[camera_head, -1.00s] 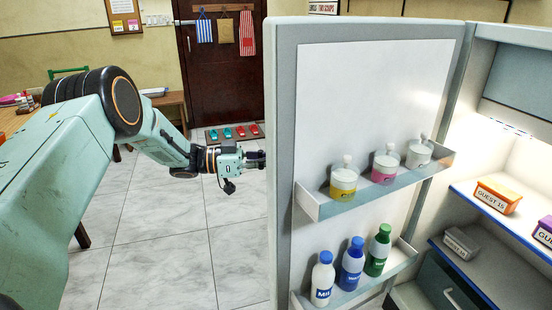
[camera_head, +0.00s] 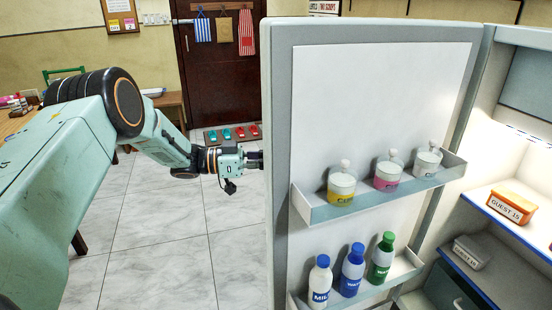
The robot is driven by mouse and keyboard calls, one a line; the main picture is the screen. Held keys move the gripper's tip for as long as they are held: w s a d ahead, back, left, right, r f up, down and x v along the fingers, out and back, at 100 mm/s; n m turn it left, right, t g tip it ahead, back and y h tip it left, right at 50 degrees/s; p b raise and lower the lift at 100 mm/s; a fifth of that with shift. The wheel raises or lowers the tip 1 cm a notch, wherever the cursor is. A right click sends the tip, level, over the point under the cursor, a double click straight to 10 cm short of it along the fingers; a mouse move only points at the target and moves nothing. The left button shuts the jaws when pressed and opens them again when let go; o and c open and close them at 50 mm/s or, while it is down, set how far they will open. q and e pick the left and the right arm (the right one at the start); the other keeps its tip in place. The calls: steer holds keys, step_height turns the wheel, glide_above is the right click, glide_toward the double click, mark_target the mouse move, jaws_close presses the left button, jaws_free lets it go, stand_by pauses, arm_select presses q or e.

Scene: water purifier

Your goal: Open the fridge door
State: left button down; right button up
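The fridge door (camera_head: 385,110) stands wide open, its inner side facing me, with two shelves on it. The upper door shelf (camera_head: 400,196) holds three jars and the lower one holds three bottles. The fridge interior (camera_head: 500,150) is lit and open at the right edge. My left gripper (camera_head: 258,159) is at the door's left edge, on its outer side. Its fingertips are partly hidden by the door, so I cannot tell whether it is open or shut or touches the door. My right gripper is not in view.
Inside the fridge, an orange-lidded box labelled guest (camera_head: 511,205) and a grey box (camera_head: 472,251) sit on shelves. Tiled floor (camera_head: 150,240) is clear left of the door. A wooden table (camera_head: 15,122), a mat with slippers (camera_head: 232,133) and a brown door (camera_head: 220,80) lie behind.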

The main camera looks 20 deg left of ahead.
arm_select(q)
steer(key=shift+a, duration=0.2)
stand_by(0.3)
steer(key=c, duration=1.8)
jaws_free()
steer(key=shift+o, duration=1)
steer(key=shift+s+a+r, duration=0.1)
steer(key=shift+s+a, duration=0.05)
steer(key=v, duration=1.2)
